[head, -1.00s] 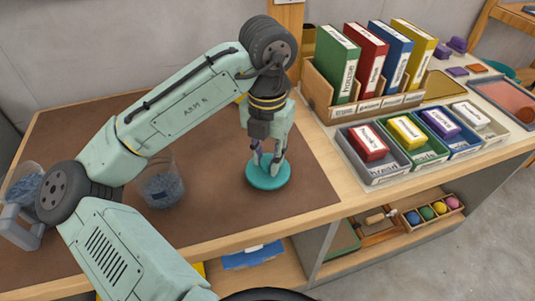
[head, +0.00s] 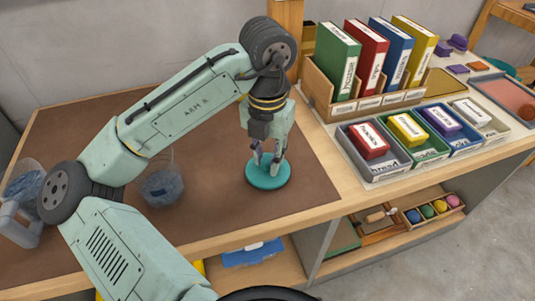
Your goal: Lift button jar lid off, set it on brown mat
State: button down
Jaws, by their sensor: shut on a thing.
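The teal round lid (head: 268,174) lies flat at the right part of the brown mat (head: 220,215), and appears to rest on it. My gripper (head: 268,162) points down over the lid, with its fingertips shut on the lid's top grip, which they mostly hide. A clear jar (head: 162,187) with blue-grey contents stands on the mat left of the lid, partly behind my arm, and no lid shows on it. I cannot tell whether its contents are buttons.
Another clear container (head: 22,190) with similar contents stands at the far left, partly hidden by my arm. Right of the mat are a wooden holder with binders (head: 355,65) and several small trays with labelled boxes (head: 408,128). The mat's front right is clear.

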jog(key=shift+f, duration=0.2)
jog(key=c, duration=1.2)
grip_release()
jog(key=shift+c, duration=0.2)
jog(key=shift+r, duration=0.1)
jog(key=shift+r+p, duration=3.95)
jog(key=shift+p, duration=0.15)
